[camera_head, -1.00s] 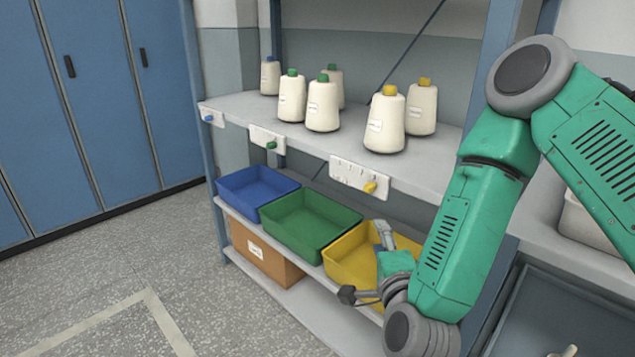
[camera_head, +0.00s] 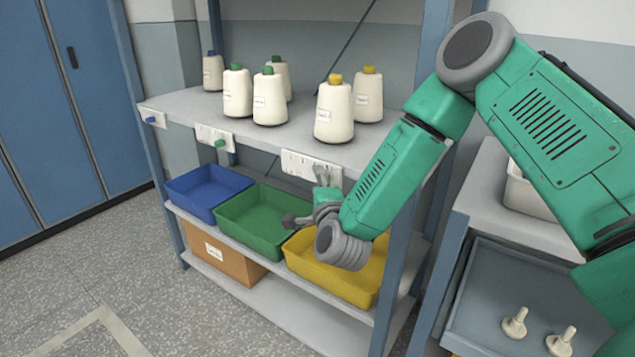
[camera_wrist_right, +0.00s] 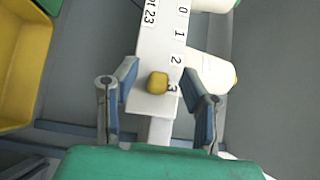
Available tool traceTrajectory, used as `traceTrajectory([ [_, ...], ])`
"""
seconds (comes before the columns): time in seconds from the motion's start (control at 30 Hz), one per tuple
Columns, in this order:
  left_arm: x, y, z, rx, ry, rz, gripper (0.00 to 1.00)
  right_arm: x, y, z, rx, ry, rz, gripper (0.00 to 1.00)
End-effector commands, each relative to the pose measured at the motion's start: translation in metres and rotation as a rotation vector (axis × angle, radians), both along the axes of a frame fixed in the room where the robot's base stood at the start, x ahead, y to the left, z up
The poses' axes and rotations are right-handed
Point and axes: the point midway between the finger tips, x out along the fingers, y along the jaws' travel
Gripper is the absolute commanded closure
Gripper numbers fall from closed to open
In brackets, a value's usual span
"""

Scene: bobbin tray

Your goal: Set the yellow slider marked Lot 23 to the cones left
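The white slider plate (camera_wrist_right: 160,45) reads "23" and carries the numbers 0 to 3 in the right wrist view. Its yellow slider knob (camera_wrist_right: 157,83) sits beside the 3, near the end of the plate. The plate is also on the shelf edge in the head view (camera_head: 297,164), where my gripper hides the knob. My right gripper (camera_wrist_right: 160,75) is open, with one finger on each side of the knob and a gap to both. Two yellow-topped cones, one in front (camera_head: 334,112) and one behind (camera_head: 368,97), stand above the plate. My left gripper is not in view.
Green-topped cones (camera_head: 269,100) and a blue-topped cone (camera_head: 213,74) stand further left on the shelf (camera_head: 185,105). Below are blue (camera_head: 208,209), green (camera_head: 228,232) and yellow (camera_head: 350,292) bins. A grey tray (camera_head: 480,290) with pegs lies at the right.

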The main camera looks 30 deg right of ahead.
Motion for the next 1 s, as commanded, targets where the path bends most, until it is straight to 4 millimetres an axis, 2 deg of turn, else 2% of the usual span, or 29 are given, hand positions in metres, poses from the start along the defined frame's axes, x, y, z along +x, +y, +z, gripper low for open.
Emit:
traceTrajectory([
  [0.13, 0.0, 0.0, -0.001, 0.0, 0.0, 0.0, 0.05, 0.007, -0.004, 0.0, 0.0, 0.0, -0.001, 0.62],
  [0.37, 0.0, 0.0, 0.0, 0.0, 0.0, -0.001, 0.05, 0.008, -0.003, 0.0, -0.001, 0.0, -0.001, 0.62],
  [0.4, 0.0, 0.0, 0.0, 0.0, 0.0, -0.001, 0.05, 0.007, -0.003, 0.001, -0.001, 0.0, -0.001, 0.66],
  [0.5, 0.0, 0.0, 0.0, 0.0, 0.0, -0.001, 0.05, 0.007, -0.002, 0.001, -0.002, 0.001, -0.001, 1.0],
  [0.73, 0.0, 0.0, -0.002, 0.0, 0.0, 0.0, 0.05, 0.01, -0.001, -0.001, 0.0, 0.002, 0.003, 1.0],
  [1.0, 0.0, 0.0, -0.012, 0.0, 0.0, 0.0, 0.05, 0.04, 0.013, -0.004, 0.0, 0.006, 0.005, 1.0],
])
